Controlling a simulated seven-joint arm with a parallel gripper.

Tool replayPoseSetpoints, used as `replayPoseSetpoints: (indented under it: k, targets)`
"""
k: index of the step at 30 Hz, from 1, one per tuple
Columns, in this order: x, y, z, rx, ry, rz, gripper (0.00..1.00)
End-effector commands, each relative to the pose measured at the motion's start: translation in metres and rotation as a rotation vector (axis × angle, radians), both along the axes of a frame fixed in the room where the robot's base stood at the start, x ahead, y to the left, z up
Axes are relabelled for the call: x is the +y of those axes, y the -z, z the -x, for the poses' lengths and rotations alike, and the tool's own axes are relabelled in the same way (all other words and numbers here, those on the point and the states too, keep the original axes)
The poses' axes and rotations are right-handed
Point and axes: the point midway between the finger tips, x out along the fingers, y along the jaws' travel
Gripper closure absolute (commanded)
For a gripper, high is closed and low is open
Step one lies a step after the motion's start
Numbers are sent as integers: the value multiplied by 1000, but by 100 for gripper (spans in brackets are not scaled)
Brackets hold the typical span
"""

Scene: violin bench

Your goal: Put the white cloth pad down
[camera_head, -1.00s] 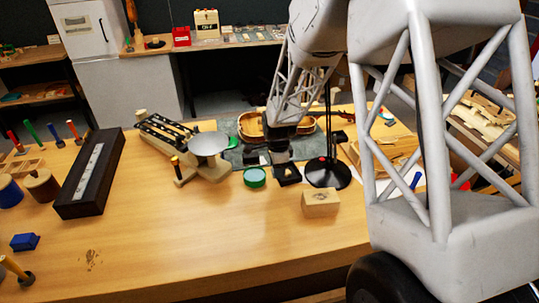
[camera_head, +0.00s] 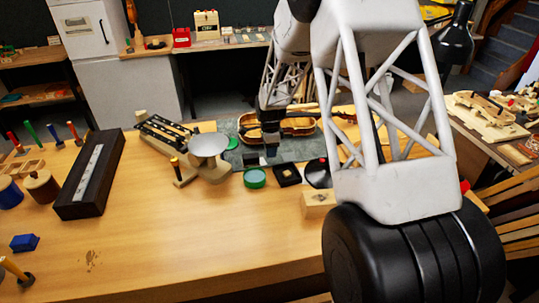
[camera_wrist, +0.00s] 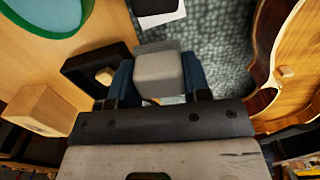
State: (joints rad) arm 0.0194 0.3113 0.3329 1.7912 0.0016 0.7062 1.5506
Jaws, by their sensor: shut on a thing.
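The white cloth pad (camera_wrist: 158,72) looks pale grey in the wrist view. It sits between the two blue fingers of my gripper (camera_wrist: 160,84), which is shut on it. In the head view my gripper (camera_head: 271,148) points down over the grey-green mat (camera_head: 300,152), in front of the violin body (camera_head: 300,127). The pad is too small and dark there to make out clearly. I cannot tell whether the pad touches the mat.
An open black box (camera_head: 287,174) with a small wooden piece, a green round tin (camera_head: 254,179) and a wooden block (camera_head: 317,205) stand close by. A balance with a metal pan (camera_head: 208,145) is to the left.

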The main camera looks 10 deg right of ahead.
Motion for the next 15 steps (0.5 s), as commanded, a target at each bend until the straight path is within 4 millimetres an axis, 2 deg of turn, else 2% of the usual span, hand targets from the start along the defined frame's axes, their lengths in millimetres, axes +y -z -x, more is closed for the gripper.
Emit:
replayPoseSetpoints:
  k: [5, 15]
  targets:
    - [0, 1, -8, 0, 0, 0, 91]
    - [0, 2, -8, 0, 0, 0, 91]
